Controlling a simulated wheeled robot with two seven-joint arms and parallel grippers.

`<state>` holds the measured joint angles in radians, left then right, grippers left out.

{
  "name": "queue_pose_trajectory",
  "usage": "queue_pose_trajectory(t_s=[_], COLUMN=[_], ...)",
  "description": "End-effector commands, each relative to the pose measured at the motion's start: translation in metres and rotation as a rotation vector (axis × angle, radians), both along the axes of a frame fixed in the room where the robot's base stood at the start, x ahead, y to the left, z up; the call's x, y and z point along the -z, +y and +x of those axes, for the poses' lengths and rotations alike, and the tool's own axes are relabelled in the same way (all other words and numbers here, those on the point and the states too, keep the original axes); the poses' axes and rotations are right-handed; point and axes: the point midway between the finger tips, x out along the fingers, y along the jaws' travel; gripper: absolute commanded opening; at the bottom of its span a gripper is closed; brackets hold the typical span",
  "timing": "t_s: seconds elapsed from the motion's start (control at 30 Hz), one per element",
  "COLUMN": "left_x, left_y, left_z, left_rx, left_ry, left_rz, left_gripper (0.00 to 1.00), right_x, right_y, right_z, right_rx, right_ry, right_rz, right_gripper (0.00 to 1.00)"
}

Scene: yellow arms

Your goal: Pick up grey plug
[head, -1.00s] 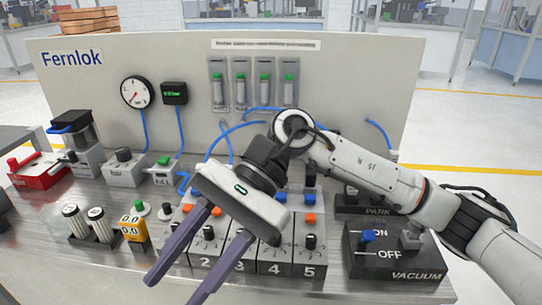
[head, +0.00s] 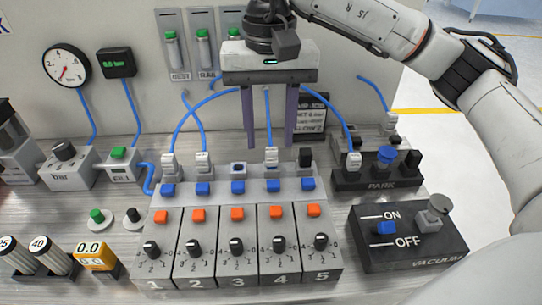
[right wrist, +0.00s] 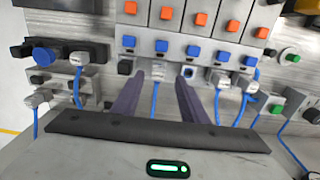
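Several light grey plugs with blue hoses stand on the numbered block (head: 215,275): one on channel 1 (head: 168,165), one on channel 2 (head: 203,160) and one on channel 4 (head: 271,157). Another grey plug (head: 354,160) sits in the PARK block. I cannot tell which one the task means. My right gripper (head: 270,138) is open and empty, pointing down, its two purple fingers just above and on either side of the channel 4 plug. That plug (right wrist: 160,73) also shows between the fingers in the right wrist view. My left gripper is out of view.
A dark plug (head: 306,157) stands on channel 5; channel 3's socket (head: 238,168) is empty. The PARK block (head: 372,178) and VACUUM switch box (head: 405,250) are to the right. Blue hoses arch around the fingers. A gauge (head: 67,66) hangs on the back panel.

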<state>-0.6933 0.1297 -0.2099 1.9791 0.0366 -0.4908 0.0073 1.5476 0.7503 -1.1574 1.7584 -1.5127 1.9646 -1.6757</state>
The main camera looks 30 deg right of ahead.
Motion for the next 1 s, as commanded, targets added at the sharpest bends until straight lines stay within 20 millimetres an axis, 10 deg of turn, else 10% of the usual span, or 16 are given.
queue_pose_trajectory(t_s=[0.57, 0.8, 1.0], left_x=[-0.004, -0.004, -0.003], left_y=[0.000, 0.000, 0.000], left_z=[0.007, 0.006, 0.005], left_rx=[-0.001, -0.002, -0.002], left_ry=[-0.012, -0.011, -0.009], left_rz=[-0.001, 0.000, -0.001], left_gripper=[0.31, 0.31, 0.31], right_x=[0.046, 0.046, 0.046], right_y=[-0.003, -0.003, -0.003], right_z=[-0.002, -0.002, -0.002], right_rx=[0.000, 0.000, 0.000], right_ry=[0.002, 0.002, 0.001], right_rz=[0.001, 0.001, 0.002], right_gripper=[0.40, 0.03, 0.00])
